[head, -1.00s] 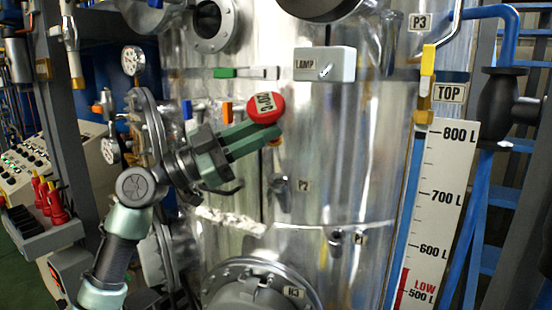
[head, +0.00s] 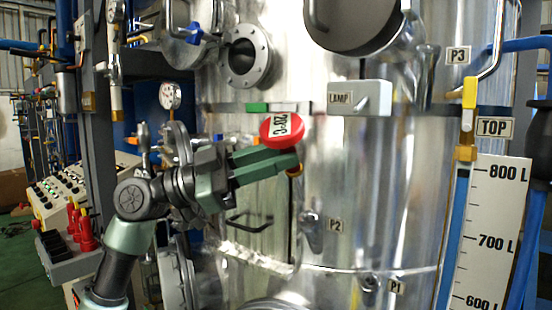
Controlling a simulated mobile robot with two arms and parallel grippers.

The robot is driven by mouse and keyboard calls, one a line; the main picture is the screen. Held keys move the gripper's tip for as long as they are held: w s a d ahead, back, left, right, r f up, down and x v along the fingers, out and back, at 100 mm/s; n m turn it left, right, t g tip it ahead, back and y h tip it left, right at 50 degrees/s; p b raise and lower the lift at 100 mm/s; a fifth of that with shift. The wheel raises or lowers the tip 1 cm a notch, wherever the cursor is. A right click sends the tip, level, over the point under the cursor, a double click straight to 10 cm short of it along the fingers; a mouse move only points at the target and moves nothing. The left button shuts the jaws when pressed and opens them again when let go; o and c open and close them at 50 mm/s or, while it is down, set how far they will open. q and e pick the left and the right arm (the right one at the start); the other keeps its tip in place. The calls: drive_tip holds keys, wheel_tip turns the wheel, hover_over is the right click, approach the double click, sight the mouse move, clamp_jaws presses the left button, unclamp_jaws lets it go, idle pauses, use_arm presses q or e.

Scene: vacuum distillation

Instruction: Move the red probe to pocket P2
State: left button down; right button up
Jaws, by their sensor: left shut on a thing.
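The red probe (head: 282,130) has a round red head with a white label reading 20°C, turned nearly upside down. My left gripper (head: 284,160) is shut on it, its green fingers reaching in from the left just below the head. My right gripper is out of view.
The lamp box (head: 360,97) juts from the vessel to the right of the probe. Pocket P1 (head: 370,283) is lower right. A dark handle (head: 250,225) shows below the gripper.

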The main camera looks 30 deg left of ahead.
use_arm(q)
drive_tip(key=shift+w+a+f+b, duration=0.1)
drive_tip(key=shift+w+f+b, duration=0.6)
drive_tip(key=shift+f, duration=0.25)
drive_tip(key=shift+w+a+f+b, duration=0.1)
drive_tip(key=shift+w+f+b, duration=0.55)
drive_tip(key=shift+f, duration=0.3)
drive_tip(key=shift+b, duration=0.45)
drive_tip(key=shift+b, duration=0.5)
idle(0.4)
drive_tip(key=shift+w+a+f+b, duration=0.1)
drive_tip(key=shift+w+f+b, duration=0.95)
drive_tip(key=shift+f, duration=0.25)
drive_tip(key=shift+w+a+f+b, duration=0.1)
drive_tip(key=shift+w+f+b, duration=0.7)
drive_tip(key=shift+f+b, duration=0.45)
drive_tip(key=shift+w+a+f+b, duration=0.1)
drive_tip(key=shift+w+f+b, duration=0.9)
drive_tip(key=shift+f, duration=0.35)
drive_tip(key=c, duration=1.2)
unclamp_jaws()
drive_tip(key=shift+o, duration=0.2)
